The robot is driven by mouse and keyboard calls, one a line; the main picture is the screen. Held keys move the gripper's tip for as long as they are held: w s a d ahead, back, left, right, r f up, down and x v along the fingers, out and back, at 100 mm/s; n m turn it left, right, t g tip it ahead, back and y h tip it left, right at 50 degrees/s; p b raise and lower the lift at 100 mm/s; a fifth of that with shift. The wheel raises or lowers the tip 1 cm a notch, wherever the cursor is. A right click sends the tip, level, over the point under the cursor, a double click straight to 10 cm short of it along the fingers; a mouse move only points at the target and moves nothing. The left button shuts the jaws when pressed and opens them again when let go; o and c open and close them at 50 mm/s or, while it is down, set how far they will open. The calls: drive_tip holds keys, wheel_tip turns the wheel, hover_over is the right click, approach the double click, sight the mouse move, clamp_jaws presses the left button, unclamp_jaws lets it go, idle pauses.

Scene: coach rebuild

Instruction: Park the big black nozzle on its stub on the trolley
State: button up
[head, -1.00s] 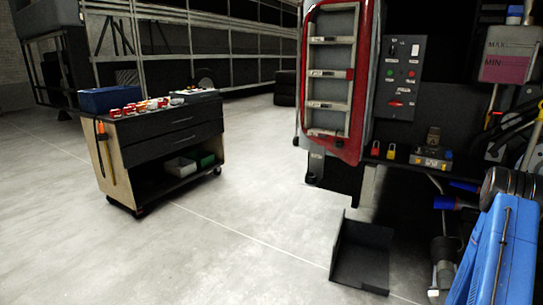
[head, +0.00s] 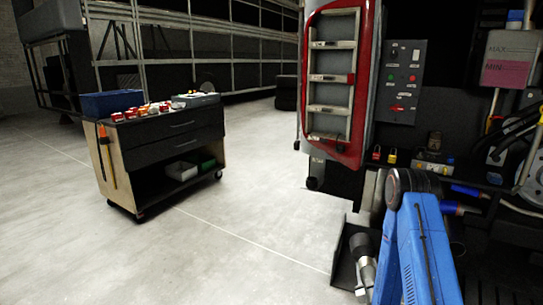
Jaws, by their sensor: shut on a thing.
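The trolley (head: 160,160) stands at the left, with dark drawers, pale wooden sides, an open lower shelf and castors. Its top holds a blue bin (head: 110,103), several small red-and-white items (head: 133,112) and a grey tray-like item at the back right. I cannot make out a stub on it. The big black nozzle cannot be picked out. My blue arm is at the lower right, well apart from the trolley, with a grey wrist part low beside it. My gripper's fingers do not show, so anything held there is hidden.
An orange-handled tool (head: 104,150) hangs on the trolley's left side. Pale floor (head: 240,235) is clear between trolley and arm. A dark open box (head: 345,262) lies behind my wrist. A red-framed panel (head: 335,85), control box (head: 396,82) and padlocks (head: 391,157) stand at the right.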

drive_tip(key=a+f+n+y, duration=0.1)
drive_tip(key=a+y, duration=0.1)
drive_tip(key=a, duration=1)
drive_tip(key=shift+w+n+y, duration=0.2)
drive_tip(key=shift+n+y, duration=0.1)
